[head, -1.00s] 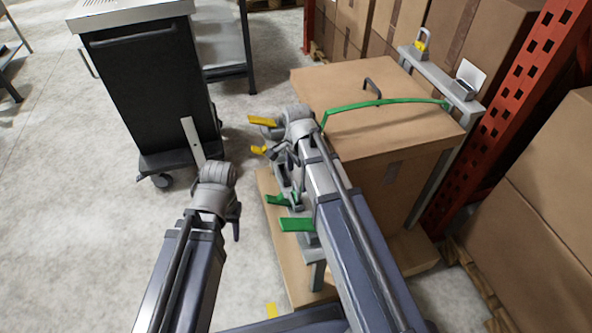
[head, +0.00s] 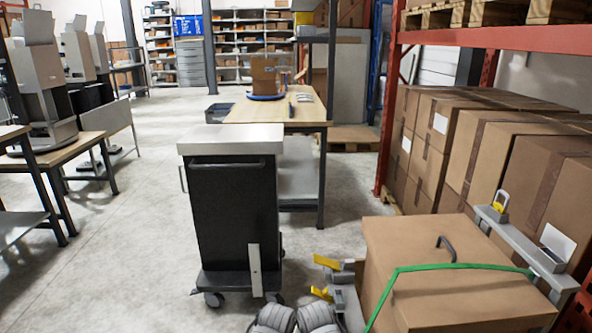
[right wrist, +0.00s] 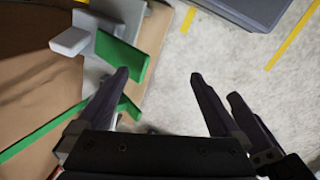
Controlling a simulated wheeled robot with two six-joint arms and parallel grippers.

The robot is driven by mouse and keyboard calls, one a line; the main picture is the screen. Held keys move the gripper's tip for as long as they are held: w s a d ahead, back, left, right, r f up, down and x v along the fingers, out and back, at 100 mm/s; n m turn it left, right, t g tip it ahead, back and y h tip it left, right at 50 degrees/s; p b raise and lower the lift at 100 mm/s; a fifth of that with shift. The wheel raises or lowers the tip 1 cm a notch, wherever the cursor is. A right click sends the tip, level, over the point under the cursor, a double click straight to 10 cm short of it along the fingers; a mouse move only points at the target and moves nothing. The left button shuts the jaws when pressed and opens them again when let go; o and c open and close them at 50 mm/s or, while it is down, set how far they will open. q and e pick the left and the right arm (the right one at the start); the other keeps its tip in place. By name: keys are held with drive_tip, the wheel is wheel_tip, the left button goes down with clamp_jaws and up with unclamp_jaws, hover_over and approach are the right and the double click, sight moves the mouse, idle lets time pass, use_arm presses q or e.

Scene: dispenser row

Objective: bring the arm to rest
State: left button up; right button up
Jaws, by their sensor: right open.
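My right gripper (right wrist: 160,76) is in the right wrist view with its dark fingers spread apart and nothing between them. Bare concrete floor shows between the fingertips. A grey fixture with a green lever (right wrist: 122,54) is close by the left finger; I cannot tell whether they touch. In the head view, only the rounded grey ends of my two arms show at the bottom edge, side by side. Both grippers are hidden there, so my left gripper is not in view.
A cardboard box (head: 440,292) with a green strap stands right of my arms, beside grey dispensers with yellow levers (head: 326,262). A black cart (head: 236,215) stands ahead. A wooden-topped table (head: 262,110) is behind it. The floor left of the cart is clear.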

wheel_tip(320, 180, up, 28)
drive_tip(key=p, duration=2.8)
drive_tip(key=shift+s, duration=0.2)
drive_tip(key=shift+a, duration=0.1)
